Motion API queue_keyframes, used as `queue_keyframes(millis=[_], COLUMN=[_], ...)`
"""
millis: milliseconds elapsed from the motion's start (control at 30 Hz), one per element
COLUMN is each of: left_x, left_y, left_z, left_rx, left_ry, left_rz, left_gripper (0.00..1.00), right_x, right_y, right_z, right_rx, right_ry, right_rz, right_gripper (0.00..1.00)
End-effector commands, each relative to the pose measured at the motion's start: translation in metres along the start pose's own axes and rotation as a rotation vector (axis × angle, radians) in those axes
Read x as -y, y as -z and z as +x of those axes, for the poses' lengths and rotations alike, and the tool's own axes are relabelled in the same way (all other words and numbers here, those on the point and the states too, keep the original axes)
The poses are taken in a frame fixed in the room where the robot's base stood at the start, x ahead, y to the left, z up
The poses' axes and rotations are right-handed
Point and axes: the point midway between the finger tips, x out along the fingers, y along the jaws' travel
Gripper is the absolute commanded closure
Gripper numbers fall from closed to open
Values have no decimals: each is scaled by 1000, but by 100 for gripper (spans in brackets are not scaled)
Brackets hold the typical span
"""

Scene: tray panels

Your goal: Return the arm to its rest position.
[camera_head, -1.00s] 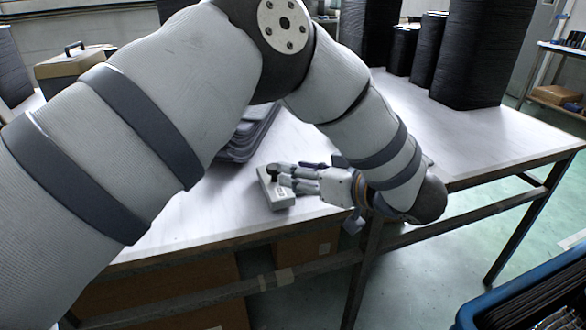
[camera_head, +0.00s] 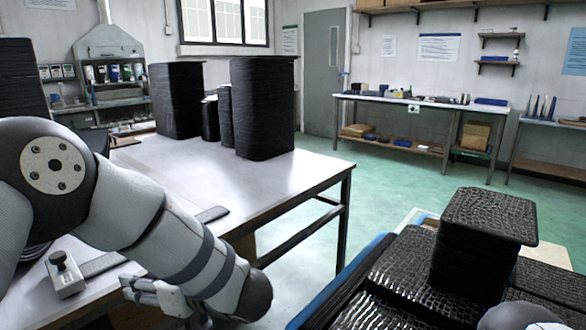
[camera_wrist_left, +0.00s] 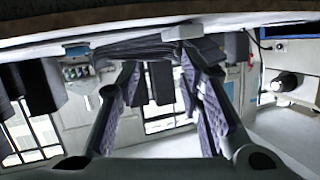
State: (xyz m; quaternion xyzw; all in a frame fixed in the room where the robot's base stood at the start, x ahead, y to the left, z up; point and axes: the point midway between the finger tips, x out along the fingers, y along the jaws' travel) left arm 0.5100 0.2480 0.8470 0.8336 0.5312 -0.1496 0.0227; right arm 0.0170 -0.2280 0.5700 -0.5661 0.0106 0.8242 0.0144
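My left arm (camera_head: 160,230) reaches in from the left across the near part of the white table (camera_head: 200,180). My left gripper (camera_head: 135,288) is low at the table's near edge, partly hidden by its own wrist. In the left wrist view the two fingers (camera_wrist_left: 160,62) stand wide apart with nothing held between them. A small grey box with a black knob (camera_head: 66,280) sits on the table left of the gripper, apart from it. My right gripper does not show.
Tall black stacks (camera_head: 262,108) stand at the back of the table. A dark flat strip (camera_head: 103,264) lies near the box. At the lower right, a blue-edged container (camera_head: 335,285) is beside black textured panels (camera_head: 480,255). Green floor lies open between table and back bench (camera_head: 430,100).

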Motion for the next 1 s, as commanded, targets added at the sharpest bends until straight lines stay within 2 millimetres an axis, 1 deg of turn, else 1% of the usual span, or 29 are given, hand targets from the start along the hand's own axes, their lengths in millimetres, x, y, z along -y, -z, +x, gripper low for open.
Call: queue_keyframes(millis=[33, 67, 100, 167, 200, 233, 267, 300, 367, 400, 433, 467, 500, 600, 700, 800, 1000], left_x=[6, 6, 10, 25, 40, 54, 70, 95, 139, 170, 194, 218, 248, 309, 346, 360, 361], left_y=[-32, -52, -82, -127, -157, -180, -201, -228, -264, -283, -294, -303, -312, -322, -323, -323, -323], left_z=[12, 16, 18, 17, 12, 7, 1, -10, -29, -44, -55, -66, -81, -112, -131, -140, -140], left_rx=[10, 29, 69, 154, 225, 285, 350, 443, 592, 694, 769, 842, 932, 1118, 1230, 1276, 1279], left_ry=[-119, -195, -288, -408, -477, -522, -563, -610, -662, -686, -698, -705, -711, -705, -695, -690, -690], left_rz=[90, 133, 194, 287, 350, 398, 446, 510, 602, 660, 700, 738, 783, 870, 921, 942, 943], left_gripper=[66, 66, 66, 66, 66, 66, 66, 66, 66, 66, 66, 66, 66, 66, 66, 66, 66], right_x=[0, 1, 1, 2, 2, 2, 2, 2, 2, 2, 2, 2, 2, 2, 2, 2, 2], right_y=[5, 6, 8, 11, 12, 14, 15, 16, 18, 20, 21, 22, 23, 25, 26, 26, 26], right_z=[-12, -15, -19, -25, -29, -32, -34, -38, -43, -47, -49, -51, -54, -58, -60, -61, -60], right_rx=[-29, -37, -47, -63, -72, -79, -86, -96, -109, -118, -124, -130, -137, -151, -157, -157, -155], right_ry=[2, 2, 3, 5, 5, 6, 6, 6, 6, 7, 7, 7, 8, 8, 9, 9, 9], right_rz=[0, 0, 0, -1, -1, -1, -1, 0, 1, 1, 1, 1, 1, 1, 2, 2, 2], right_gripper=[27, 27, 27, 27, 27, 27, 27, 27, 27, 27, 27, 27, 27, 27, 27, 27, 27])
